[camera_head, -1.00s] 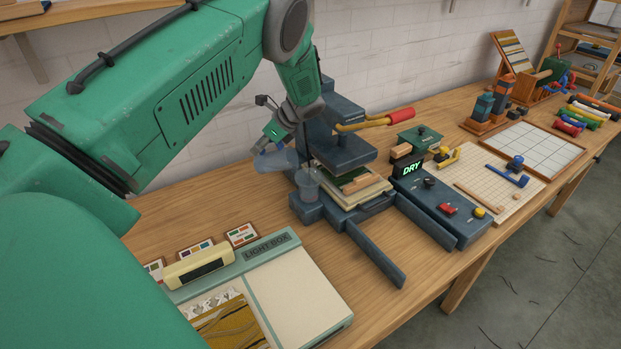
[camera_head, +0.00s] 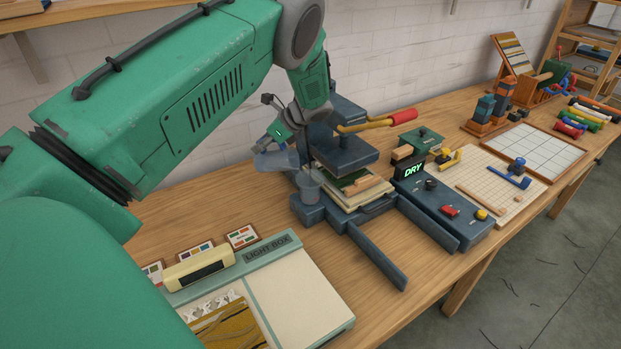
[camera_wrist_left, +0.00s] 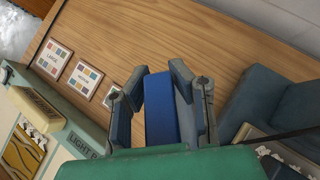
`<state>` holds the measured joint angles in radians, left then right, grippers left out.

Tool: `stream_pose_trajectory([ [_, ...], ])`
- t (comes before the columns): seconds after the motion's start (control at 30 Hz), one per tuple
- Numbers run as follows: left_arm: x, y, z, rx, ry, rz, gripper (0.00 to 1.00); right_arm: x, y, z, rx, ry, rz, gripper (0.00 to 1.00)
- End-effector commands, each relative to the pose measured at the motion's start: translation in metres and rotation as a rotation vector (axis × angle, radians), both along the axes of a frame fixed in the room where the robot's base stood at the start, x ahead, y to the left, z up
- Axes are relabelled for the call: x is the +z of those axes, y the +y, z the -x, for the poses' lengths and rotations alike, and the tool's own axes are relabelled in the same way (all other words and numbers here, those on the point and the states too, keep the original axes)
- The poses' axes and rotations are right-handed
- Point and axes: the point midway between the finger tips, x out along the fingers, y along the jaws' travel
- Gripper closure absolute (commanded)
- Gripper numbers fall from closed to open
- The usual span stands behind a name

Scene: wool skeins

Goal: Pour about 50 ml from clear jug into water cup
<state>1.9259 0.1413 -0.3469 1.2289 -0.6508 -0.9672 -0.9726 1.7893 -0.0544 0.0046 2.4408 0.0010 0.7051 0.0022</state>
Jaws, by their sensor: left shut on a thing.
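The clear jug (camera_head: 274,161) is a pale bluish see-through vessel, held tilted in the air at the left side of the dark press. My left gripper (camera_head: 270,141) is shut on its blue handle (camera_wrist_left: 160,110), which fills the gap between the fingers in the left wrist view. The clear water cup (camera_head: 311,184) stands upright just below and to the right of the jug, by the press. The jug's mouth end is close to the cup. The water level and any stream are too faint to tell. My right gripper is not in view.
The dark blue press (camera_head: 342,150) with stacked boards stands right behind the cup, its red-tipped lever (camera_head: 400,117) reaching right. A light box (camera_head: 300,292) lies at the front left, with colour cards behind it. A control box with a DRY display (camera_head: 413,171) stands to the right.

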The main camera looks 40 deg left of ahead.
Motion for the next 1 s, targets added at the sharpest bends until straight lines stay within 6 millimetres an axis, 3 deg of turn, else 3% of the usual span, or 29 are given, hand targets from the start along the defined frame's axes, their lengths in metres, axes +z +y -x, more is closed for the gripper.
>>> stream_pose_trajectory([
  [0.27, 0.008, -0.011, -0.003, -0.003, 0.013, -0.038, 1.0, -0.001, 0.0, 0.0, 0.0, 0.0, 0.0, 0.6],
  [1.0, 0.01, -0.014, -0.006, -0.001, 0.034, -0.077, 1.0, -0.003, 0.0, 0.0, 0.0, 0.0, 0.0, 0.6],
])
